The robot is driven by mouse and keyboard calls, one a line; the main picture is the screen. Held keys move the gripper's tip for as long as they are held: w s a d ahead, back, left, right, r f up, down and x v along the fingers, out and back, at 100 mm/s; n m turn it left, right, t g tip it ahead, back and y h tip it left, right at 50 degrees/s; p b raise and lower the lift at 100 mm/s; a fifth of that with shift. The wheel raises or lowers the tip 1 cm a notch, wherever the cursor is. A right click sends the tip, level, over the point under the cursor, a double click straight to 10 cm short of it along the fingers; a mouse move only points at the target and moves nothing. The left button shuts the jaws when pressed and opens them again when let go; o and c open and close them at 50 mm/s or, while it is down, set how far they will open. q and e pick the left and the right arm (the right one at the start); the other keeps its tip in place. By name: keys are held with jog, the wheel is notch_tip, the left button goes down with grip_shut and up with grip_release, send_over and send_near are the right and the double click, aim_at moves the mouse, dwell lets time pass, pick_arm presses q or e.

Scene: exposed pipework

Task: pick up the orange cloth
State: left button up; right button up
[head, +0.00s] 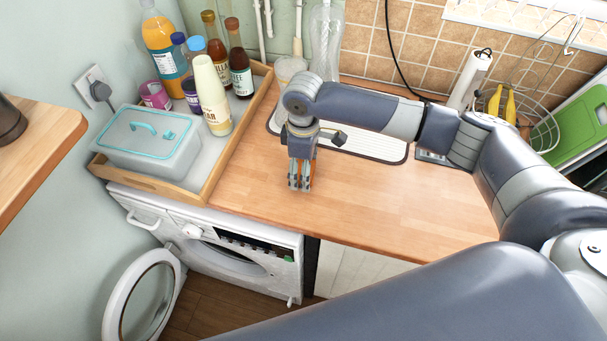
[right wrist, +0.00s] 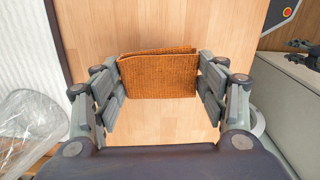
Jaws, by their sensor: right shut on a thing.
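The orange cloth (right wrist: 158,74) is folded into a flat rectangle. In the right wrist view it spans the gap between the fingers of my right gripper (right wrist: 160,80), which are shut on its two sides. In the head view my right gripper (head: 300,180) points down over the wooden counter, near its front edge, and hides nearly all of the cloth. I cannot tell whether the cloth touches the counter. My left gripper is in neither view.
A wooden tray (head: 222,165) with bottles and a grey lidded box (head: 147,140) stands left of my gripper. A white ribbed mat (head: 370,142) lies behind. The wooden counter (head: 400,205) is clear to the right. Below, the washing machine door (head: 145,300) hangs open.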

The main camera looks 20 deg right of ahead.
jog(key=s+a+r+b, duration=0.2)
jog(key=s+a+b, duration=0.1)
jog(key=s+a, duration=0.6)
jog(key=s, duration=0.4)
jog(key=shift+a+r+b, duration=0.15)
jog(key=shift+a+b, duration=0.2)
